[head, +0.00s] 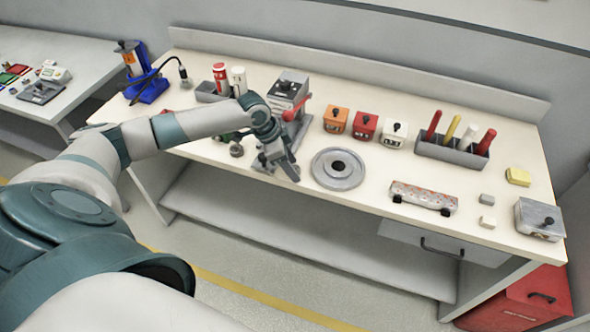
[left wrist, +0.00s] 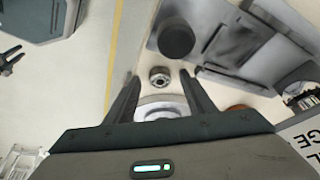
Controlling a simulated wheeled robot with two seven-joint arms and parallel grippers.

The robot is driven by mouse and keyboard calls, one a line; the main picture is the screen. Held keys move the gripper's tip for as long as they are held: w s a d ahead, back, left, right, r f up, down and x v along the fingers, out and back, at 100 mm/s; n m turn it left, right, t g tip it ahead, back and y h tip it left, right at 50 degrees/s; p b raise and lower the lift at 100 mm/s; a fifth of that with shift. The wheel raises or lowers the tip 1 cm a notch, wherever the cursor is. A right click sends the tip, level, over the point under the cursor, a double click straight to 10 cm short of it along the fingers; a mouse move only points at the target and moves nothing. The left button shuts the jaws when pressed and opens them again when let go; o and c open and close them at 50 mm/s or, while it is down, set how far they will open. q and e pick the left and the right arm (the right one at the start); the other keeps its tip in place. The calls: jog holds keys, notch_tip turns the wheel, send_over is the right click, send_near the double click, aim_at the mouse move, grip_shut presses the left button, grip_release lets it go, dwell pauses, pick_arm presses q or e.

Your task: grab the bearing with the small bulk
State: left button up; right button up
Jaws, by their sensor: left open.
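A small round metal ring with a dark centre, which looks like the small bearing (left wrist: 160,76), lies on the tabletop (left wrist: 142,80) near its front edge. In the left wrist view it shows just beyond and between the fingertips, not touched by them. My left gripper (left wrist: 160,80) is open and empty above the table. In the head view the left gripper (head: 292,168) points down near the front edge and seems to hide this ring. A large grey disc (head: 339,181) with a dark centre lies to its right. My right gripper is not seen.
A grey press with a red handle (head: 288,90) stands behind the left gripper. Orange (head: 336,120), red (head: 365,125) and white (head: 394,135) boxes stand behind the disc. The tabletop between disc and bar is clear.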

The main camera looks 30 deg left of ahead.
pick_arm(q)
jog(key=c, duration=1.2)
jog(key=shift+r, duration=0.1)
jog(key=shift+r+b, duration=0.4)
jog(key=shift+b, duration=0.1)
jog(key=shift+s+r, duration=0.2)
jog(key=shift+s+d+r+b, duration=0.1)
jog(key=shift+s+d+b, duration=0.75)
jog(key=shift+s, duration=2)
jog(key=shift+s+d+f+b, duration=0.1)
jog(key=shift+s+d+b, duration=0.7)
jog(key=shift+s, duration=2.05)
jog(key=shift+s+d+r+b, duration=0.1)
jog(key=shift+s+d+b, duration=0.75)
jog(key=shift+s, duration=2)
